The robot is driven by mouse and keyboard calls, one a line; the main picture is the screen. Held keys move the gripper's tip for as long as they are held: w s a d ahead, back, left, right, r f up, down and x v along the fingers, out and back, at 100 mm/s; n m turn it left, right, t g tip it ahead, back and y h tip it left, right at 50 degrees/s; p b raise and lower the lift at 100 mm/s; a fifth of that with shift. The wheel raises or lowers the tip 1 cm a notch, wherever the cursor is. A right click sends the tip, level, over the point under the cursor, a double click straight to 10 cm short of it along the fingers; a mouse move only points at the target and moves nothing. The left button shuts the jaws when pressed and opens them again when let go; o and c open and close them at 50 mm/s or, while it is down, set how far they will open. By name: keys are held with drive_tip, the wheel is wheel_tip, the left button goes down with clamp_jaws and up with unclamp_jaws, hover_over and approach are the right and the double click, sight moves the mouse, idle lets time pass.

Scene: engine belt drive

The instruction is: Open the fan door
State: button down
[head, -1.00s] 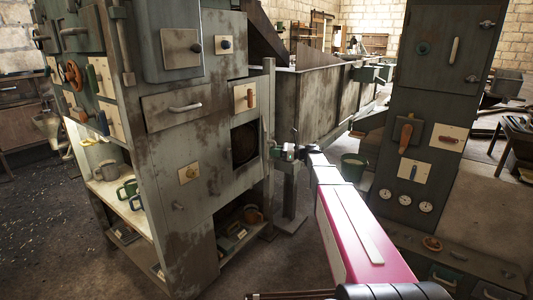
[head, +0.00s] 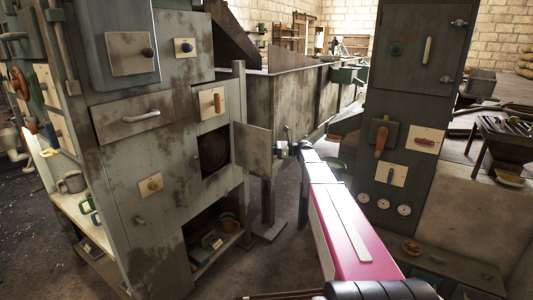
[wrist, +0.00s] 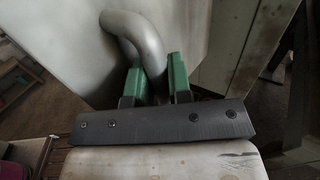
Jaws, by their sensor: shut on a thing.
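The fan door (head: 253,148) is a flat grey panel. It stands swung out from the cabinet front, to the right of a square dark opening (head: 214,151). My gripper (head: 284,149) is at the door's outer right edge in the head view, small and partly hard to make out. In the wrist view, the green fingers of my gripper (wrist: 158,82) are shut on a curved grey handle (wrist: 128,24), which rises from a pale panel face (wrist: 60,45). The lower end of the handle is between the fingers.
The tall grey cabinet (head: 120,180) carries several knobs, handles and a drawer (head: 145,115). A metal trough (head: 300,100) stands behind the door. A tall green-grey panel (head: 410,60) with gauges stands to the right. Open floor (head: 290,240) lies between.

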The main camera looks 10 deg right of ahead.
drive_tip(key=shift+w+d+n+g, duration=0.3)
drive_tip(key=shift+w+g, duration=0.15)
drive_tip(key=shift+w, duration=0.25)
drive_tip(key=shift+w+d+n+g, duration=0.25)
drive_tip(key=shift+w+d+g, duration=0.15)
drive_tip(key=shift+w, duration=0.3)
drive_tip(key=shift+w+d+n+g, duration=0.25)
drive_tip(key=shift+w+g, duration=0.2)
drive_tip(key=shift+w, duration=0.25)
drive_tip(key=c, duration=1.1)
unclamp_jaws()
drive_tip(key=shift+o, duration=0.2)
drive_tip(key=d, duration=1)
drive_tip(key=shift+w+d, duration=0.25)
drive_tip(key=shift+d, duration=0.15)
